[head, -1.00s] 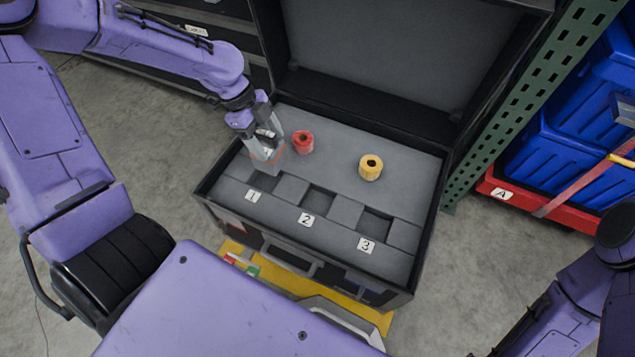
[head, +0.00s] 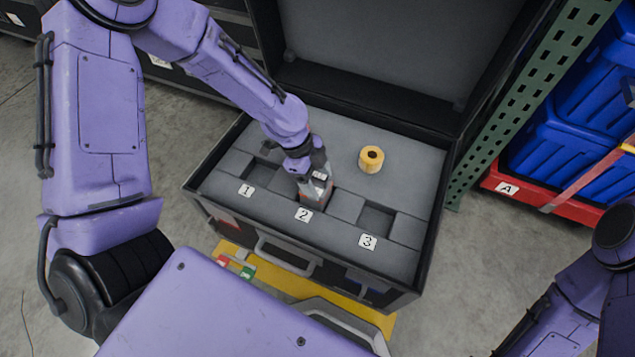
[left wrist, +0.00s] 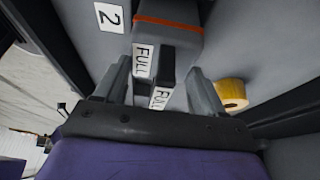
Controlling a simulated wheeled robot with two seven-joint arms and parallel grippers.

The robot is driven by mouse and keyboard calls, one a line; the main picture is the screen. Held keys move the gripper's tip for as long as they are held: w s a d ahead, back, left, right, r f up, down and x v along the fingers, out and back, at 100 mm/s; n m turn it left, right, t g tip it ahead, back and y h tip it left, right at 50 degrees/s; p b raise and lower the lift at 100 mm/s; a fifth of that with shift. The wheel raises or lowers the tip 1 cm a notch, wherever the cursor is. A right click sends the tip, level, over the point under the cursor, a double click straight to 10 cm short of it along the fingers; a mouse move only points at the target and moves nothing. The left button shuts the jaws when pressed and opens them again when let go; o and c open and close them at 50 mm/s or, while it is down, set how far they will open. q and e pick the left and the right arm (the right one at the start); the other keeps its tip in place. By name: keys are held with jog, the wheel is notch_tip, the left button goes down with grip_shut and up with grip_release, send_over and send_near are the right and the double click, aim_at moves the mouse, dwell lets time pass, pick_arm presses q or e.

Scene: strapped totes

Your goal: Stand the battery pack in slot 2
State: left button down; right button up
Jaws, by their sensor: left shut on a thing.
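The battery pack (left wrist: 168,38) is a grey block with an orange band and white FULL labels. My left gripper (left wrist: 160,85) is shut on it. In the head view the left gripper (head: 315,178) holds the pack (head: 315,194) roughly upright at slot 2 (head: 343,202), behind the label 2 (head: 303,214). The pack covers part of the opening. I cannot tell whether its lower end is inside the slot. Slot 1 (head: 262,170) and slot 3 (head: 376,218) look empty. My right gripper is out of view.
The slots are in the grey foam of an open black case (head: 190,192). A yellow roll (head: 371,159) stands on the foam behind slot 3. A green perforated post (head: 520,105) and blue totes (head: 550,150) on a red base (head: 530,198) stand at the right.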

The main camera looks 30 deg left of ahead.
pick_arm(q)
jog(key=shift+w+f, duration=0.1)
jog(key=shift+f, duration=0.4)
jog(key=shift+r, duration=0.1)
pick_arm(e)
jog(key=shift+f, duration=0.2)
pick_arm(q)
jog(key=shift+c, duration=0.5)
grip_release()
jog(key=shift+r, duration=0.25)
jog(key=p+v, duration=0.4)
jog(key=v, duration=0.7)
jog(key=shift+a+r, duration=0.2)
jog(key=shift+a, duration=0.05)
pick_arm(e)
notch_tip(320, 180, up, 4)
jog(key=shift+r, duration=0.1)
